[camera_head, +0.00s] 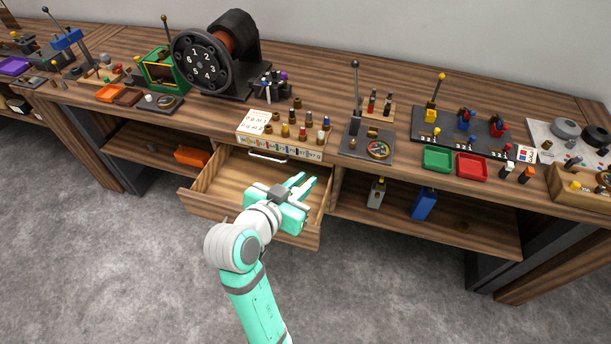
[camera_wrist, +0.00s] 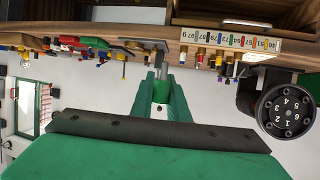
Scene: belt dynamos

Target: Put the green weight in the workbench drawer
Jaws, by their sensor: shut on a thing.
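The workbench drawer (camera_head: 225,180) is pulled open below the bench edge, and the part of its wooden floor that I can see is bare. My gripper (camera_head: 303,184) is over the right part of the drawer, its fingers pointing towards the bench. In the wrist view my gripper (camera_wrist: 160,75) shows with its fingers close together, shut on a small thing. I see no green weight elsewhere.
Several coloured pegs stand on a labelled block (camera_head: 285,149) at the bench edge above the drawer. A black dial machine (camera_head: 205,68) stands behind, to the left. A green tray (camera_head: 437,159) and a red tray (camera_head: 471,167) lie to the right. A blue block (camera_head: 424,203) stands on the lower shelf.

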